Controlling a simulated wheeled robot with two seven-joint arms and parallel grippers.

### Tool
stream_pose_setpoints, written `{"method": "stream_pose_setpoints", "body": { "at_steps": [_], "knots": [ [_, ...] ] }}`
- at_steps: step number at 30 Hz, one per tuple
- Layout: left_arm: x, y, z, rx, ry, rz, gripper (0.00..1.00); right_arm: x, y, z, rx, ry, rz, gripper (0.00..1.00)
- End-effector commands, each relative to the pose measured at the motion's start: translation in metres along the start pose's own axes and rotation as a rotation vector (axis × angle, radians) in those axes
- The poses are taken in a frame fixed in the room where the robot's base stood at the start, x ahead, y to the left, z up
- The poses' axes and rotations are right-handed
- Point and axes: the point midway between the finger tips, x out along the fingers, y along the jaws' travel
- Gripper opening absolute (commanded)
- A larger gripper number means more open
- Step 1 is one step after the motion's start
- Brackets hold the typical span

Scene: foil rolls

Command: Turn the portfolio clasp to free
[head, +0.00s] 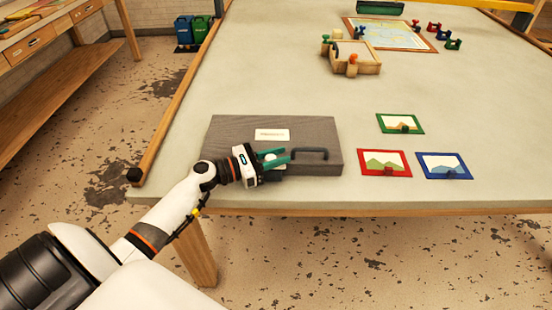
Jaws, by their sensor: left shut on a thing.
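The portfolio (225,129) is a flat grey case with a white label (272,135). It lies closed near the front edge of the table. A dark handle (310,153) shows on its front right. My left gripper (277,163) is at the case's front, just left of the handle, with its teal fingers pointing right. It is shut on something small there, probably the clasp. The fingers and gripper body largely hide that part, so I cannot tell which way the clasp is turned. My right gripper is not in view.
Green (400,123), red (384,163) and blue (444,166) framed pictures lie right of the case. A wooden box (352,63), a map board (391,34) and several small coloured pieces stand farther back. The table's middle is clear.

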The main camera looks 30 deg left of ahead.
Motion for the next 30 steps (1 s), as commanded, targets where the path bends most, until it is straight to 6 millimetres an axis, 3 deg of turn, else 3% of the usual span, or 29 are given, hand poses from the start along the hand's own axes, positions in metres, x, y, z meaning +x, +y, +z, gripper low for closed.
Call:
{"method": "stream_pose_setpoints", "body": {
  "at_steps": [15, 16, 19, 30],
  "knots": [
    [0.0005, 0.0005, -0.0007, 0.0, 0.001, 0.019, 0.04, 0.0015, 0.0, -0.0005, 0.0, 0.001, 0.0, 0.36],
    [0.0005, 0.0005, -0.0007, 0.0, 0.001, 0.019, 0.3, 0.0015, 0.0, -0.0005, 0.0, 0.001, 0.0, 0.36],
    [0.0005, 0.0005, -0.0006, 0.0, 0.001, 0.018, 0.46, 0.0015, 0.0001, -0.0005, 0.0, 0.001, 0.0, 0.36],
    [-0.0049, 0.0004, 0.0008, -0.001, 0.0, 0.017, 0.47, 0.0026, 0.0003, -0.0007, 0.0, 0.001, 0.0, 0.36]
  ]
}}
